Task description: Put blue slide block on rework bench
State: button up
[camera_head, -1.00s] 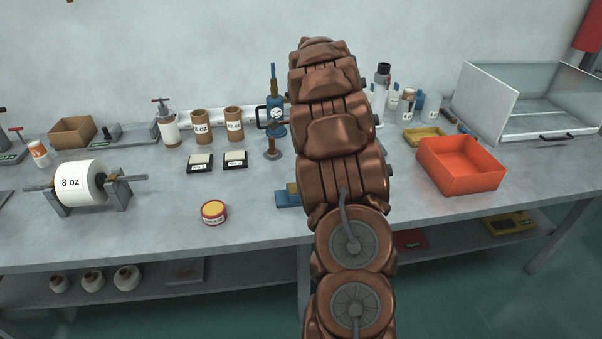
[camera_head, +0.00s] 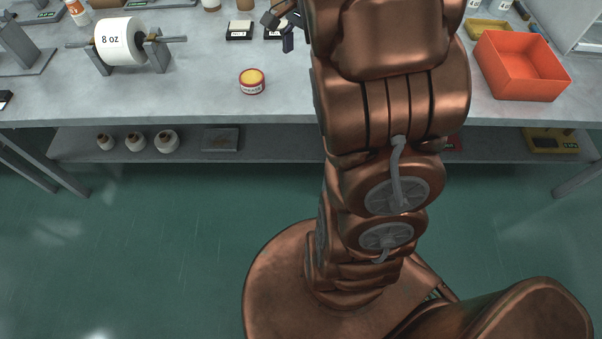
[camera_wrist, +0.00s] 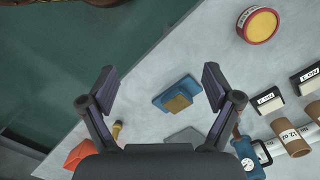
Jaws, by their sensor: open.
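The blue slide block (camera_wrist: 168,98) is a flat blue piece with a tan raised part (camera_wrist: 178,104). It lies on the grey bench top (camera_wrist: 150,75) in the wrist view. In the head view my arm hides it. My gripper (camera_wrist: 160,86) is open and empty above the bench, with the block showing between its fingers, nearer the right one. The gripper also shows partly in the head view (camera_head: 284,26), left of my arm. No label marks any surface as the rework bench.
A red and yellow tin (camera_head: 252,81) stands near the bench's front edge. A paper roll stand (camera_head: 122,42) is at left and an orange tray (camera_head: 522,65) at right. Cardboard tubes (camera_wrist: 291,137) and a blue gauge device (camera_wrist: 246,152) stand near the block.

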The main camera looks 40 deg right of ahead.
jog(key=s+a+f+n, duration=0.1)
jog(key=s+a+n, duration=0.7)
jog(key=s, duration=0.3)
jog(key=s+a+f+n+g, duration=0.1)
jog(key=s+a+f+n, duration=0.1)
jog(key=s+a+n, duration=0.6)
jog(key=s+a, duration=0.2)
jog(key=s, duration=0.1)
jog(key=shift+s+h, duration=0.2)
jog(key=shift+h, duration=0.1)
jog(key=shift+c, duration=0.3)
